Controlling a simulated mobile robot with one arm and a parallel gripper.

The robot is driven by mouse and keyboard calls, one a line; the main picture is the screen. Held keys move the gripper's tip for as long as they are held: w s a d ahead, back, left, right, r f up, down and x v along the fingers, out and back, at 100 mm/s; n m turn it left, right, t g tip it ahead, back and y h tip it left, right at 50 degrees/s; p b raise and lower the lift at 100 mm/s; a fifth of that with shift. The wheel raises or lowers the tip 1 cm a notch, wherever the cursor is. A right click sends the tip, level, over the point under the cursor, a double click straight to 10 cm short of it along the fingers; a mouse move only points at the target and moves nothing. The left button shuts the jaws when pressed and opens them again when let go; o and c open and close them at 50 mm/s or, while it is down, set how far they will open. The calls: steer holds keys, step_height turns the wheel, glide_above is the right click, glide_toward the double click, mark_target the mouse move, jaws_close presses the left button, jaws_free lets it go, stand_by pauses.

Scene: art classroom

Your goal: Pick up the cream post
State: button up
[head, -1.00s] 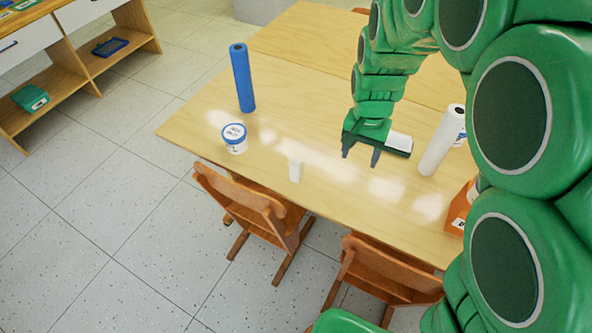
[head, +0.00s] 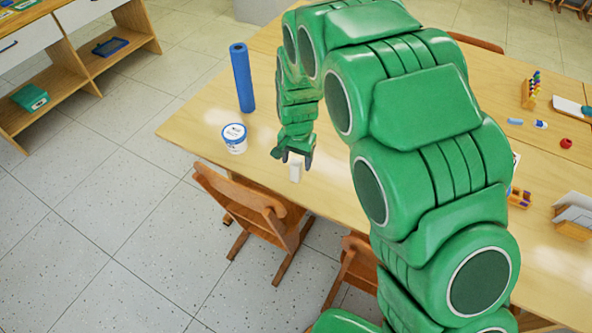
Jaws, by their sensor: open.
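The cream post (head: 295,172) is a small pale upright block near the front edge of the wooden table (head: 190,128). My gripper (head: 294,162) is open, its fingers pointing down at the top of the post. In the picture the fingertips lie just over and around the post's upper end. I cannot tell whether they touch it or how far down they reach.
Wooden chairs (head: 246,212) stand at the front edge. Several small items, including a red one (head: 566,143), lie at the right. My arm hides the table's middle.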

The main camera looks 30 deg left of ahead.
mark_target(296, 173)
steer(key=shift+a+f, duration=0.15)
steer(key=shift+f, duration=3.45)
steer(key=c, duration=1.1)
steer(key=shift+r, duration=0.1)
